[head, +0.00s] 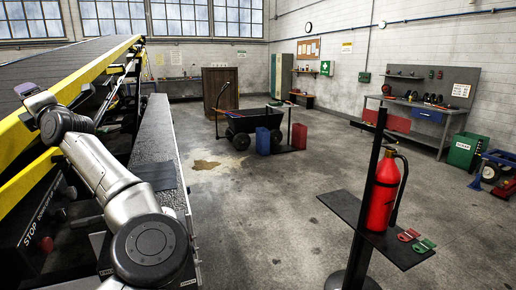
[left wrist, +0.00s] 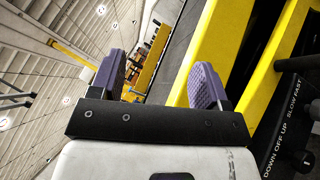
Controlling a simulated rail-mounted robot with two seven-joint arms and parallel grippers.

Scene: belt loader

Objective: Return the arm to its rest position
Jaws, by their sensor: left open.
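My left arm reaches up and left from the bottom of the head view, beside the belt loader (head: 100,57) with its yellow side rails. My left gripper (head: 27,90) is at the far left, in front of the yellow rail; only part of it shows there. In the left wrist view its two purple padded fingers (left wrist: 157,80) stand wide apart, with nothing held between them. Yellow rails (left wrist: 222,40) of the loader show behind and right of the fingers; whether they touch cannot be told. My right gripper is in neither view.
A control panel (head: 40,228) marked STOP is below the gripper. A grey ledge (head: 155,125) runs right of the arm. A stand (head: 355,215) with a red fire extinguisher (head: 382,195) is at right. A black cart (head: 245,122) stands farther back.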

